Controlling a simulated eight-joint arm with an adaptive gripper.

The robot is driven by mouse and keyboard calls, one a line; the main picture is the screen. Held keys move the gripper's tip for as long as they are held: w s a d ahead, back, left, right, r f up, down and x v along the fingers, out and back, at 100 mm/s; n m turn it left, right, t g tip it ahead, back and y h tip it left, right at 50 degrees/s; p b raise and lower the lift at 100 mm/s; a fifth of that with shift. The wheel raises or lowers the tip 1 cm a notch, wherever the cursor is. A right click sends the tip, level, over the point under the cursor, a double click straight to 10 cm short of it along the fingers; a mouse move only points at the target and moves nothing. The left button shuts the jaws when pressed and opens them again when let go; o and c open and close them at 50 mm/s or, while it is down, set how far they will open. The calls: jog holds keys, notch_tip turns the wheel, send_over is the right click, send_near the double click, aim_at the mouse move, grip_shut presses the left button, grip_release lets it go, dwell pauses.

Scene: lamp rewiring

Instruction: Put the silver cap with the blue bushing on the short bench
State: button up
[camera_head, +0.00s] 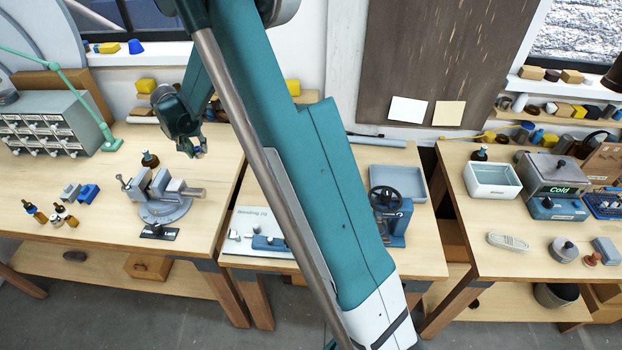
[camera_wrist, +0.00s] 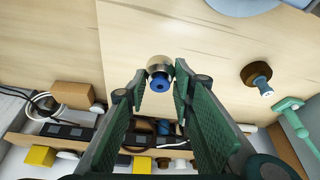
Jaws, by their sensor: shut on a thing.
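The silver cap (camera_wrist: 158,65) with the blue bushing (camera_wrist: 162,87) is between my fingertips (camera_wrist: 160,74) in the wrist view. My gripper is shut on it, with the blue end facing the wrist camera. In the head view my gripper (camera_head: 194,150) hangs over the back of the left bench, above the vise; the held cap is too small there to make out clearly. The short bench (camera_head: 425,255) is the narrow middle one, to the right of my gripper. My arm hides much of its middle.
The short bench holds a bending jig (camera_head: 270,240), a wheeled press (camera_head: 390,215) and a grey tray (camera_head: 398,182). Bare wood shows at its front right.

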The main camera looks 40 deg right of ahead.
jog(key=s+d+f+m+b, duration=0.1)
jog(key=s+d+m+b, duration=0.1)
jog(key=s+d, duration=0.6)
jog(key=s+d+f+m+g+h+b, duration=0.1)
jog(key=s+d+f+m+b, duration=0.1)
jog(key=s+d, duration=0.7)
jog(key=s+d+f+m+g+b, duration=0.1)
jog(key=s+d+m+b, duration=0.2)
jog(key=s+d, duration=0.5)
jog(key=s+b, duration=0.1)
jog(key=s, duration=0.9)
jog(key=shift+s+d+f+h, duration=0.25)
jog(key=shift+f+h, duration=0.05)
jog(key=shift+f, duration=0.05)
jog(key=shift+f+b, duration=0.35)
jog(key=shift+f, duration=2.6)
jog(key=shift+f, duration=2.05)
jog(key=shift+f+b, duration=0.15)
jog(key=shift+b, duration=0.25)
